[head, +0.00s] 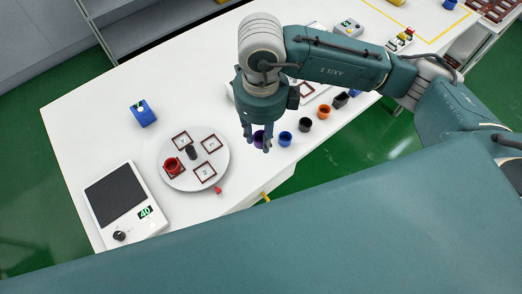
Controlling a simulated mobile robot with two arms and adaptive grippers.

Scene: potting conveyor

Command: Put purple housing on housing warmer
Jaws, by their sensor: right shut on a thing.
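The purple housing (259,138) is a small round cup near the table's front edge, to the right of the round plate. My right gripper (257,144) reaches down over it and is shut on it, with fingers on both sides. I cannot tell whether the housing touches the table. The housing warmer (115,192) is a white device with a dark square plate, a knob and a green display reading 40, at the left front of the table. Its dark plate is empty. My left gripper is not in view.
A round white plate (213,181) with square marked spots holds a red housing (172,166) and stands between gripper and warmer. A blue box (142,113) stands behind. Blue (285,138), orange (323,112) and dark (305,125) housings line the table's front edge at right.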

